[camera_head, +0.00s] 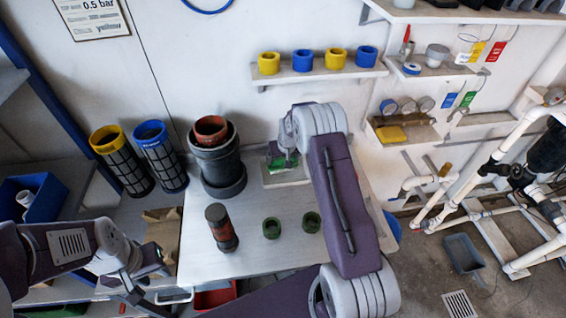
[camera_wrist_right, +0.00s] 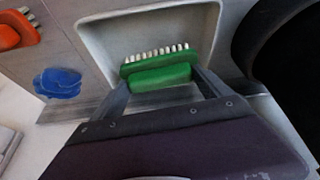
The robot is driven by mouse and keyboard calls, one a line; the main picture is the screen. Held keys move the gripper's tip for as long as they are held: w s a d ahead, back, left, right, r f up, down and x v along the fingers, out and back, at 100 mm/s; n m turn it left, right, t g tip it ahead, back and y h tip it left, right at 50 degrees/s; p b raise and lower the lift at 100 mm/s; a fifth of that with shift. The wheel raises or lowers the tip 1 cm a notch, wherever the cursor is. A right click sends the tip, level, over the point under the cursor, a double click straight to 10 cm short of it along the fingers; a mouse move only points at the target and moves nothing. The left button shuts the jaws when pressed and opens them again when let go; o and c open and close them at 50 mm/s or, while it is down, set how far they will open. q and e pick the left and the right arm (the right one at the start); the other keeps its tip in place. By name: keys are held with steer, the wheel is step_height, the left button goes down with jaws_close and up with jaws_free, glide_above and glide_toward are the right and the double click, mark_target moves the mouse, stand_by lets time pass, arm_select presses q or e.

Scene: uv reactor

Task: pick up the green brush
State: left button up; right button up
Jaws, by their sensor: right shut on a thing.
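The green brush (camera_wrist_right: 158,70) has white bristles and sits between the two fingers of my right gripper (camera_wrist_right: 163,92) in the right wrist view. The gripper is shut on it. A pale, shallow holder (camera_wrist_right: 205,20) lies right behind the brush; I cannot tell whether the brush still touches it. In the head view, the brush (camera_head: 280,163) is a small green patch mostly hidden by my right gripper (camera_head: 283,150), at the back of the white table. My left gripper (camera_head: 150,285) is low at the left, away from the brush; its finger opening is unclear.
An orange brush (camera_wrist_right: 12,32) and a blue item (camera_wrist_right: 58,82) are beside the holder. On the white table (camera_head: 200,262) stand a large grey cylinder (camera_head: 217,172), a dark tube (camera_head: 221,228) and two green rings (camera_head: 271,228). Wall shelves (camera_head: 322,76) are above.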

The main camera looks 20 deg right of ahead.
steer(key=r, duration=0.1)
steer(key=d+r, duration=0.1)
steer(key=r, duration=0.1)
steer(key=shift+s+d+r+b, duration=0.1)
steer(key=shift+s+d+b, duration=0.05)
steer(key=shift+b, duration=0.15)
steer(key=s+d+r+b, duration=0.1)
steer(key=s+d+r, duration=0.2)
steer(key=d+r, duration=0.3)
steer(key=d, duration=0.4)
steer(key=shift+r, duration=0.1)
steer(key=o, duration=0.6)
steer(key=shift+c, duration=0.2)
steer(key=shift+w, duration=0.1)
steer(key=c, duration=0.3)
